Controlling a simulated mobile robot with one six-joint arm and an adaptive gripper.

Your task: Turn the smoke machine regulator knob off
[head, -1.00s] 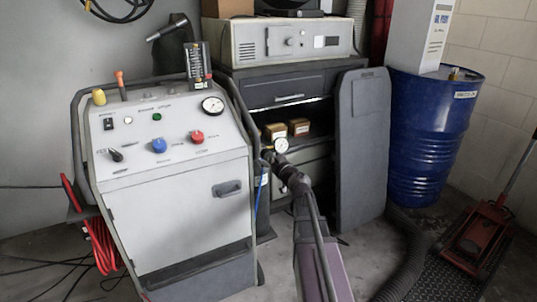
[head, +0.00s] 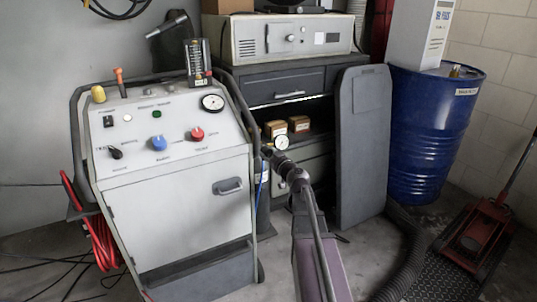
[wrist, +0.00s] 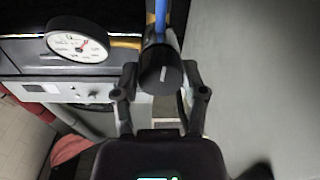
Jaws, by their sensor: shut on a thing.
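The regulator knob (wrist: 160,72) is black and round with a white line on its face, which stands nearly upright in the wrist view. My gripper (wrist: 160,82) is shut on it, with one finger on each side. In the head view my gripper (head: 268,154) is at the regulator, right of the smoke machine (head: 165,215). The knob is mostly hidden there.
A blue hose (wrist: 160,15) rises behind the knob. The machine's panel has black (head: 116,153), blue (head: 158,143) and red (head: 197,134) knobs. A blue barrel (head: 425,140) and red jack (head: 475,240) are farther right.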

